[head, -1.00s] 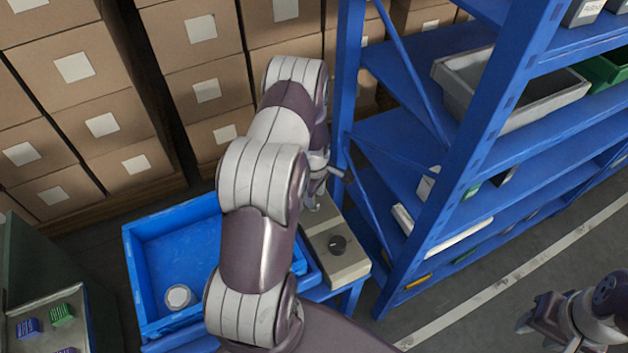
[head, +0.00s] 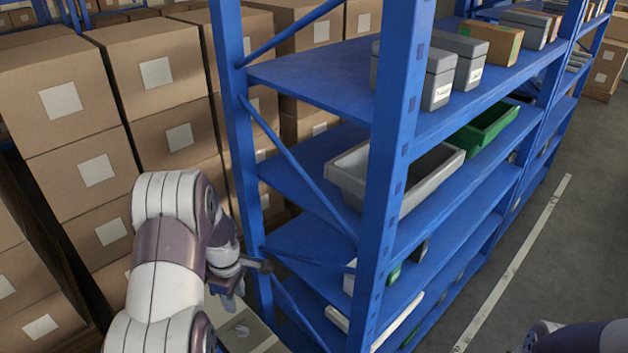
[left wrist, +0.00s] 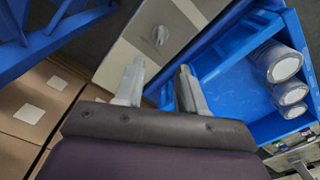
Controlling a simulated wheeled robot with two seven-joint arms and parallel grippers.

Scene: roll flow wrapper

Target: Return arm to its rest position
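My left arm (head: 165,265) comes in from the lower left in the head view. Its gripper (head: 232,285) hangs beside the blue shelf's corner post, above a pale box-shaped unit (head: 248,333). In the left wrist view the two fingers of this gripper (left wrist: 160,84) are apart with nothing between them. The pale unit with a round knob (left wrist: 158,36) lies beyond the fingertips. Only a small part of my right arm (head: 575,338) shows at the lower right of the head view; its gripper is hidden below the picture edge.
A blue shelf rack (head: 395,180) stands right of my left arm, its post close to the gripper. Stacked cartons (head: 95,170) stand behind and left. A blue crate (left wrist: 222,92) holds white rolls (left wrist: 278,64). Open floor with a white line (head: 515,260) lies right.

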